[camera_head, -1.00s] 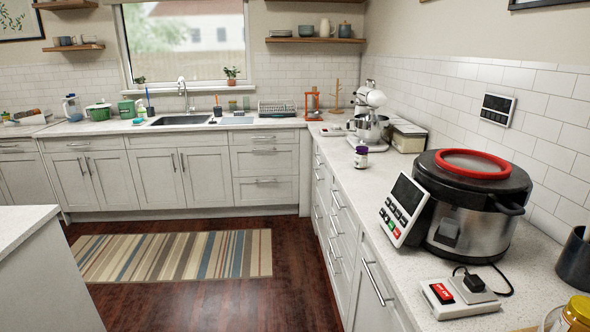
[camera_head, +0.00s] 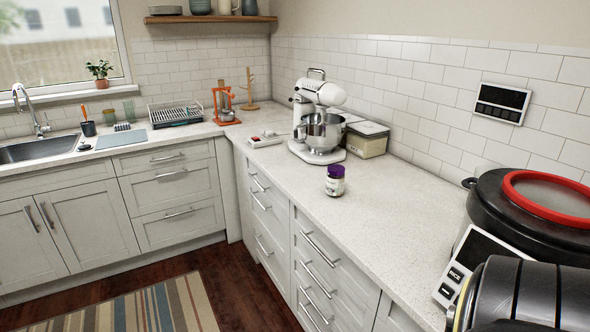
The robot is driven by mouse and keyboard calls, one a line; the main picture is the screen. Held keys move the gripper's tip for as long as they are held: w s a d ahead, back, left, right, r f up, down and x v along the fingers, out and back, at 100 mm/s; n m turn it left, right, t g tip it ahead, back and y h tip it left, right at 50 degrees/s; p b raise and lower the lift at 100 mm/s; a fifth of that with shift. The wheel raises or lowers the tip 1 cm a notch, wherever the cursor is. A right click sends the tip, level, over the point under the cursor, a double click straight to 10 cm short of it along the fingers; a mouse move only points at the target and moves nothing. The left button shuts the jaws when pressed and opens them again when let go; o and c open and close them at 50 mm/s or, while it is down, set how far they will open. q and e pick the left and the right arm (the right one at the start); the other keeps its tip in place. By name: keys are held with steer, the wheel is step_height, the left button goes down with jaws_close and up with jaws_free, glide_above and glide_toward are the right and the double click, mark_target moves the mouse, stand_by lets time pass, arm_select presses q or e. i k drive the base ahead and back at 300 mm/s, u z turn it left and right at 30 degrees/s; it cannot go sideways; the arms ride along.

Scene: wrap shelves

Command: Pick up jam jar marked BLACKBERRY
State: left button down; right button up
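A small jar (camera_head: 335,182) with a purple lid, a dark body and a pale label stands upright on the right-hand counter, in front of the stand mixer. The writing on its label is too small to read. A black rounded part, which looks like one of my arm links, fills the lower right corner. No gripper fingers show, and nothing touches the jar.
The white counter (camera_head: 400,220) is clear around the jar. A stand mixer (camera_head: 318,118) and a lidded container (camera_head: 366,139) stand behind it. A large cooker (camera_head: 490,205) with a red ring is at right. Drawers (camera_head: 320,262) with handles line the counter front.

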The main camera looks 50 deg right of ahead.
mark_target(334, 183)
steer(key=z, duration=0.7)
steer(key=i, duration=1.65)
steer(key=z, duration=1.05)
